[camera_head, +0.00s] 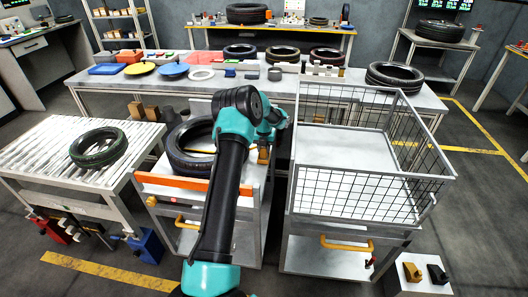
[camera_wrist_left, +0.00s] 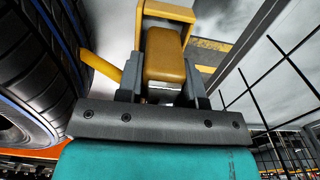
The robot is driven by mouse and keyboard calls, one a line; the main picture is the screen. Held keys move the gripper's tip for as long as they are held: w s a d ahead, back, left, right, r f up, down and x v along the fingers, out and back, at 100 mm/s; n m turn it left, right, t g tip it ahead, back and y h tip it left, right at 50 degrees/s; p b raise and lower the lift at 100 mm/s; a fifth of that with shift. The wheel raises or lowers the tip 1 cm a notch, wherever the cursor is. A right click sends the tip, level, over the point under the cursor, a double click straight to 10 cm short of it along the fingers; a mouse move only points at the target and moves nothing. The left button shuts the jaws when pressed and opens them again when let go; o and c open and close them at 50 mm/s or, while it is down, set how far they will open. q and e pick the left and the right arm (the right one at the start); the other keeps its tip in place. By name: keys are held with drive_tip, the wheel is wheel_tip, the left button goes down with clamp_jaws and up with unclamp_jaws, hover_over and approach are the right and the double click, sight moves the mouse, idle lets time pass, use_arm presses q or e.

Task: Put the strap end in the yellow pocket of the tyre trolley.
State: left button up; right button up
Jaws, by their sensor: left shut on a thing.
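My left gripper (camera_head: 266,138) is at the right side of the tyre trolley (camera_head: 236,222), beside the tyre (camera_head: 188,150) lying on it. In the left wrist view its fingers (camera_wrist_left: 163,96) are shut on an amber block, which looks like the strap end (camera_wrist_left: 165,55). A yellow frame, probably the yellow pocket (camera_wrist_left: 166,11), is just beyond the block. I cannot tell whether the block is inside it. A yellow band, perhaps the strap (camera_wrist_left: 100,67), runs toward the tyre (camera_wrist_left: 35,75). My arm hides part of the trolley. My right gripper is not in view.
A wire-mesh cart (camera_head: 355,190) stands close on the right; its mesh also shows in the left wrist view (camera_wrist_left: 282,75). A roller conveyor (camera_head: 55,155) with a tyre (camera_head: 98,147) is on the left. A long bench (camera_head: 130,88) crosses behind.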

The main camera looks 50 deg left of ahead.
use_arm(q)
drive_tip(key=shift+f, duration=0.85)
drive_tip(key=shift+f, duration=0.1)
drive_tip(key=o, duration=0.9)
drive_tip(key=shift+o, duration=0.2)
wheel_tip(320, 180, up, 12)
drive_tip(key=shift+r, duration=0.1)
